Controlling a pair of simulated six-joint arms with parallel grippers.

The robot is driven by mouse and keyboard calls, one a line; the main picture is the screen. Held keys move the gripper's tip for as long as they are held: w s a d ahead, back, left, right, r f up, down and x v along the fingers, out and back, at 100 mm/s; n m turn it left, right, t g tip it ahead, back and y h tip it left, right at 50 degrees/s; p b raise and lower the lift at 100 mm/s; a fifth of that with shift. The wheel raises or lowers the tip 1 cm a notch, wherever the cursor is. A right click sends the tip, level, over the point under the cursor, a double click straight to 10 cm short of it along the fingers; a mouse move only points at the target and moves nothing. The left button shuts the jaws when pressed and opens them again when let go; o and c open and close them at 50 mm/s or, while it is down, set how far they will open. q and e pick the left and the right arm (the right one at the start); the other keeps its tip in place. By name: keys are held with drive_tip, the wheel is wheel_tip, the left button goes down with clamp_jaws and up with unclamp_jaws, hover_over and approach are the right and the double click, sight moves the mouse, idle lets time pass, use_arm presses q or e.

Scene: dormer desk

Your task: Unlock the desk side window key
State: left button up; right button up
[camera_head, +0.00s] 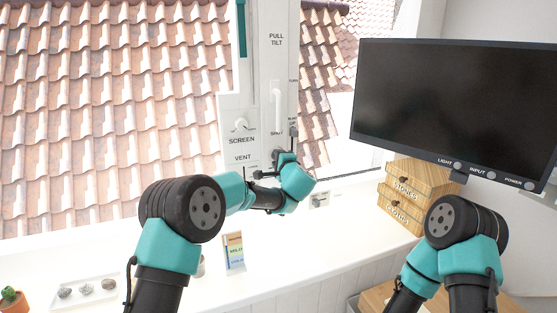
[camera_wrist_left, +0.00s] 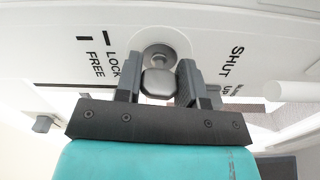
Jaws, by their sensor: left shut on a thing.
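The window key (camera_wrist_left: 158,84) is a grey rounded knob in a round socket on the white window frame, seen in the left wrist view. My left gripper (camera_wrist_left: 158,76) has one finger on each side of the key and is shut on it. The words LOCK and FREE, each with a short dark mark, are printed left of the key. In the head view my left gripper (camera_head: 284,158) is at the lower part of the white window post (camera_head: 266,60), and the key is hidden there. My right arm is at the lower right; its gripper is out of view.
A white handle (camera_head: 276,105) sits on the post above my left gripper, and a SCREEN knob (camera_head: 241,124) is to its left. A monitor (camera_head: 455,105) and wooden drawers (camera_head: 420,178) stand at the right. A small coloured card (camera_head: 234,252) and a stone tray (camera_head: 85,292) are on the sill.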

use_arm(q)
drive_tip(key=shift+n, duration=0.8)
drive_tip(key=o, duration=0.9)
drive_tip(key=shift+o, duration=0.2)
drive_tip(key=v, duration=1.7)
drive_tip(key=shift+s, duration=0.2)
drive_tip(key=shift+f, duration=0.1)
